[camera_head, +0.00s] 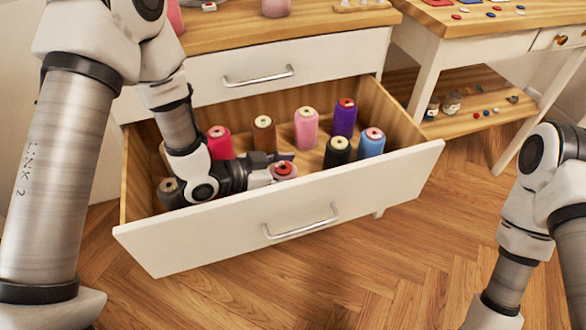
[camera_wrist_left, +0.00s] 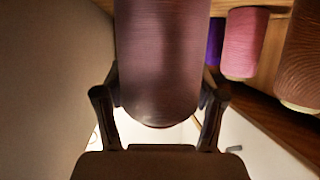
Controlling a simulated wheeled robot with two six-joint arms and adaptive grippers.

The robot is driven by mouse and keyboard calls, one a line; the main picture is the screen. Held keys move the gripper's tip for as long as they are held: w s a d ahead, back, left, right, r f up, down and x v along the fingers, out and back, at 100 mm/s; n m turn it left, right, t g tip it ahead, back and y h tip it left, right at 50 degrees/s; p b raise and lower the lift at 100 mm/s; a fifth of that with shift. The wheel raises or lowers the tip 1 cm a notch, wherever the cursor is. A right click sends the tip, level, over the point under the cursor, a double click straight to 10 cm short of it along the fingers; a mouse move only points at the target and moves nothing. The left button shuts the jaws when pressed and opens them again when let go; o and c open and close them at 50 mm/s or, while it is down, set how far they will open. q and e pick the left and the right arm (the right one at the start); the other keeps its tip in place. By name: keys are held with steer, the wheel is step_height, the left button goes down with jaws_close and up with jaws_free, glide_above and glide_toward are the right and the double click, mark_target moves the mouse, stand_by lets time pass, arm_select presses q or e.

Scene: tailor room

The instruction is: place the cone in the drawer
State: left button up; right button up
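The drawer (camera_head: 402,168) is pulled open, with wooden inner walls and a white front. My left gripper (camera_head: 272,174) is down inside it near the front wall. It is shut around a dull reddish cone of thread (camera_head: 284,171), whose top shows in the head view. In the left wrist view this cone (camera_wrist_left: 162,60) looks mauve and sits between the two fingers (camera_wrist_left: 160,112). The arm and gripper hide part of the cone, and I cannot tell whether its base touches the drawer floor. My right gripper is out of view.
Other cones stand in the drawer: crimson (camera_head: 220,142), brown (camera_head: 263,133), pink (camera_head: 306,128), purple (camera_head: 344,117), black (camera_head: 337,152), blue (camera_head: 371,143) and a dark one (camera_head: 171,193) at left. A side table (camera_head: 462,24) stands at right.

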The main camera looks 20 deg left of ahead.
arm_select(q)
steer(key=shift+r, duration=0.15)
steer(key=shift+s+a+r, duration=0.1)
steer(key=shift+a+r, duration=0.05)
steer(key=shift+r, duration=0.05)
steer(key=p+v, duration=0.4)
steer(key=v, duration=0.7)
steer(key=shift+s+r+p, duration=0.15)
steer(key=shift+s+p, duration=0.05)
steer(key=shift+p, duration=0.2)
steer(key=shift+a, duration=0.15)
stand_by(0.4)
